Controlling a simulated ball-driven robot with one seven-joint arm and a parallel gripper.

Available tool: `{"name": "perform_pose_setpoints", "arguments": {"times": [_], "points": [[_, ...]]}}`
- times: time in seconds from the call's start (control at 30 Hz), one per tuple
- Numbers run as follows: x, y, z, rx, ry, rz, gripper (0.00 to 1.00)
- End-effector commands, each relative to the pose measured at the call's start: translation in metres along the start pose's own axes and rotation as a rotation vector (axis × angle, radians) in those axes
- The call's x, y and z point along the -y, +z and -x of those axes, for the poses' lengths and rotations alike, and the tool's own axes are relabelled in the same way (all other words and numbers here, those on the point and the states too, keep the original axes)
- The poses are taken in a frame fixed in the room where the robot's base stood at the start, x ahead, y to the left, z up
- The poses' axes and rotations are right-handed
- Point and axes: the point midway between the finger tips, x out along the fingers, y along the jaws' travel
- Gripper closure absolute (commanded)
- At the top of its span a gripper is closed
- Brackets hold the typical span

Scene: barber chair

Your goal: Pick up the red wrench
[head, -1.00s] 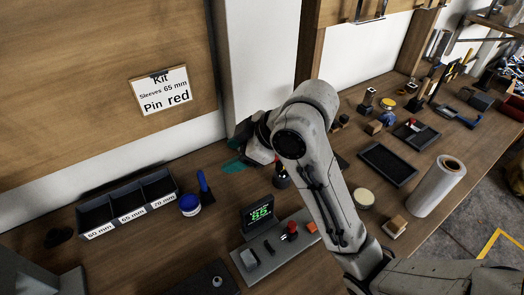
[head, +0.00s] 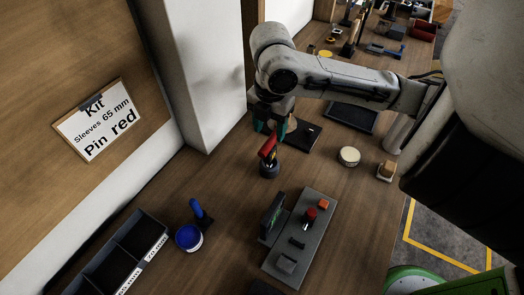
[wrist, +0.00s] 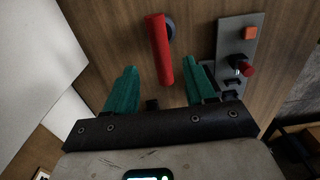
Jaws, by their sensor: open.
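The red wrench (head: 268,146) stands tilted in a dark round holder (head: 270,168) on the wooden bench in the head view. In the wrist view its long red handle (wrist: 160,52) shows between and beyond the two teal fingers. My gripper (head: 270,128) points down just above and beside the red handle in the head view. In the wrist view my gripper (wrist: 160,70) is open, with a finger on either side of the handle and gaps to it. The wrench's lower end is hidden in the holder.
A white pillar (head: 195,70) rises behind.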

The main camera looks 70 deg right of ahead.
Motion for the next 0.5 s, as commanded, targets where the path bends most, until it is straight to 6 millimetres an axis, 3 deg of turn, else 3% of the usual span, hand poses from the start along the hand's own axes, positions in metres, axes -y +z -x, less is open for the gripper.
{"name": "perform_pose_setpoints", "arguments": {"times": [0.2, 0.5], "points": [[0.0, 0.0, -0.033, -0.002, 0.0, -0.003, 0.45], [0.001, 0.001, -0.056, -0.002, 0.001, -0.005, 0.45]]}}
